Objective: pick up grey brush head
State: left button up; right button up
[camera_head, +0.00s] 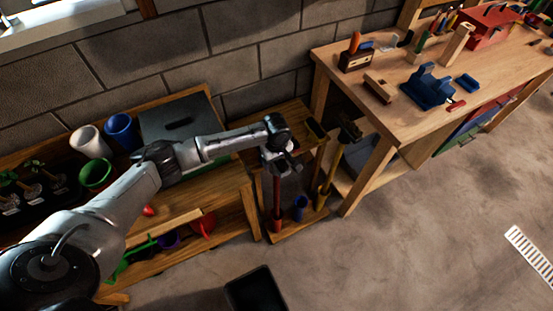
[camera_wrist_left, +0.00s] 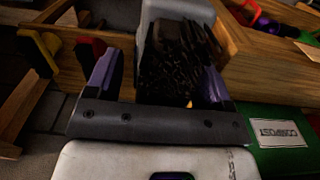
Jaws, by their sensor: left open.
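The grey brush head (camera_wrist_left: 182,50) shows in the left wrist view as a light grey block with dark bristles. My left gripper (camera_wrist_left: 159,72) is open, with one finger on each side of the bristles. The right finger looks close to the bristles, with a wider gap at the left finger; I cannot tell whether either touches. In the head view my left gripper (camera_head: 283,166) hangs over the wooden tool rack, and I cannot make out the brush head there. My right gripper is not in view.
The wooden rack (camera_head: 290,232) holds upright long-handled tools close around the gripper. A potting bench (camera_head: 232,178) with pots stands left, a workbench (camera_head: 400,115) with tools right. A green box labelled COMPOST (camera_wrist_left: 285,150) is right in the wrist view. The floor at right is mostly clear.

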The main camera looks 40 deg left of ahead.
pick_arm(q)
jog(key=c, duration=0.9)
